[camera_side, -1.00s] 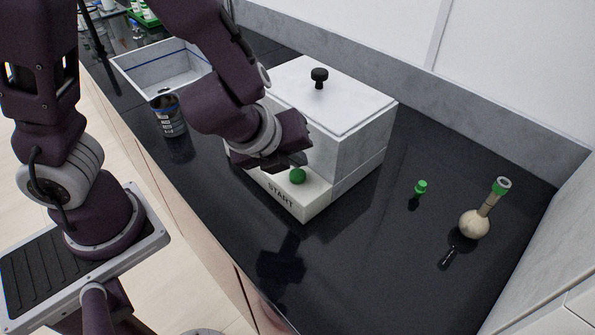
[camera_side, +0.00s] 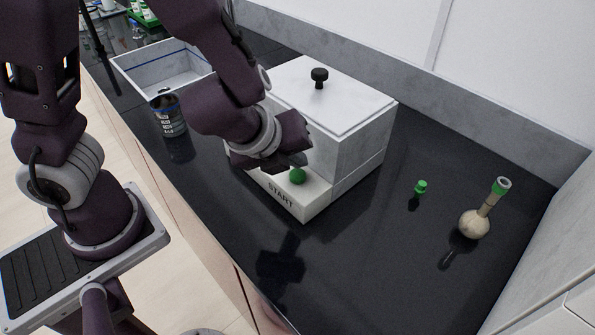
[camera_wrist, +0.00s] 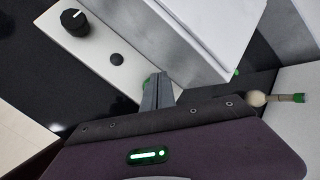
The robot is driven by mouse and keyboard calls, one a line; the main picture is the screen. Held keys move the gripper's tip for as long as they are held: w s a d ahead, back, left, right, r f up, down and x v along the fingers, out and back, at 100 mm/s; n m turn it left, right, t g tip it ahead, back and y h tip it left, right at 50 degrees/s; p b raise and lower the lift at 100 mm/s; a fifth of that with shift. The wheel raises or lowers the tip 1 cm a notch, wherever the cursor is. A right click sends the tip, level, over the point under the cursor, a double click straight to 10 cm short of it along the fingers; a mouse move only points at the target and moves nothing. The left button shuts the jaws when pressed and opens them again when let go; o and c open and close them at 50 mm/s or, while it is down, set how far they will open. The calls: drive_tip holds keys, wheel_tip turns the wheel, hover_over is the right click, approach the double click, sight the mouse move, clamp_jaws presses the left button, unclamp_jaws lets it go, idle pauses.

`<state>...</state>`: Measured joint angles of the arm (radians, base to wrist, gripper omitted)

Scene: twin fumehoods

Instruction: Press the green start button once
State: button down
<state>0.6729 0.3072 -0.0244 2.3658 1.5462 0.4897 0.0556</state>
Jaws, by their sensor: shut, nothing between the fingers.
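The green start button (camera_side: 298,176) is a small dome on the white front ledge of a box-shaped device (camera_side: 350,145), above the word START. In the side view my gripper (camera_side: 299,161) is directly above and just behind the button, pointing down. I cannot tell whether the tips touch it. In the wrist view the shut, empty fingers (camera_wrist: 160,88) cover most of the button, and only a sliver of green (camera_wrist: 147,80) shows at their left edge.
The device has a lid with a black knob (camera_side: 319,74). Its panel carries a black dial (camera_wrist: 75,22). A green stopper (camera_side: 421,186) and a round flask (camera_side: 475,223) stand to the right. A can (camera_side: 168,116) and a grey tray (camera_side: 150,70) are left. The front counter is clear.

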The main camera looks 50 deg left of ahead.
sight(295, 175)
drive_tip(key=shift+f, duration=0.35)
drive_tip(key=shift+f, duration=0.5)
idle(0.4)
drive_tip(key=shift+r, duration=0.95)
drive_tip(key=shift+r, duration=2.45)
